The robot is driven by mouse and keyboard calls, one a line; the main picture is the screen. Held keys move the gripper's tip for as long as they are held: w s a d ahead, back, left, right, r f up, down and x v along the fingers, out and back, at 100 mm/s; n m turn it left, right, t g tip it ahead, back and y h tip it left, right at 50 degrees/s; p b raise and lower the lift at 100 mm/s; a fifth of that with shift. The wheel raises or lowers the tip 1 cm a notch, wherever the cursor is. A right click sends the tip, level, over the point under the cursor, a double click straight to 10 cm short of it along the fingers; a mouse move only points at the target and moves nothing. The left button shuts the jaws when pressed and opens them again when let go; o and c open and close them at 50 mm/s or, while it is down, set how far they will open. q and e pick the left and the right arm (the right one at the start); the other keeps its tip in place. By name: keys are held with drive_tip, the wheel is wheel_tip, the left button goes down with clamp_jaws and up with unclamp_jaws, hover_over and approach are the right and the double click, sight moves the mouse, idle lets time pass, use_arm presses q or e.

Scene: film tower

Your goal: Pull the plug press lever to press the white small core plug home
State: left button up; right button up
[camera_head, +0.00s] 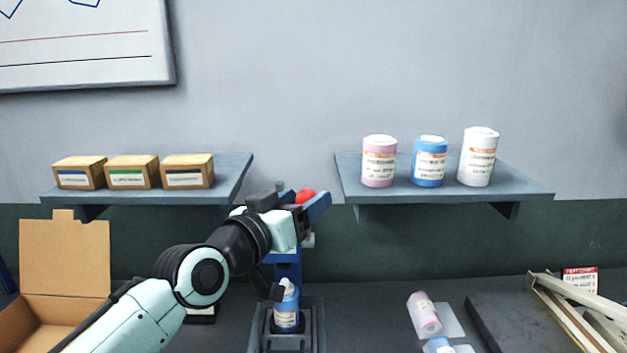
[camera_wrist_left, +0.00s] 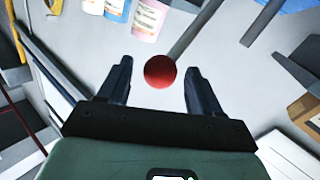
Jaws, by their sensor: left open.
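The plug press has a blue column (camera_head: 289,268) and a dark base (camera_head: 318,335). Its lever ends in a red ball knob (camera_head: 306,197). A blue roll with a white label (camera_head: 286,317) stands upright in the base; its top is pale, and I cannot tell how the white plug sits there. My left gripper (camera_head: 294,206) is at the lever end and partly hides the press head. In the left wrist view the red knob (camera_wrist_left: 160,71) shows between the two open fingers, with no clear contact. My right gripper is not in view.
Wall shelves hold three small boxes (camera_head: 131,172) on the left and pink, blue and white rolls (camera_head: 430,162) on the right. An open cardboard box (camera_head: 65,255) stands at left. A pink roll (camera_head: 424,313) lies right of the press. Pale strips (camera_head: 575,305) lie far right.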

use_arm(q)
drive_tip(key=shift+p+x, duration=0.55)
drive_tip(key=shift+x, duration=1.3)
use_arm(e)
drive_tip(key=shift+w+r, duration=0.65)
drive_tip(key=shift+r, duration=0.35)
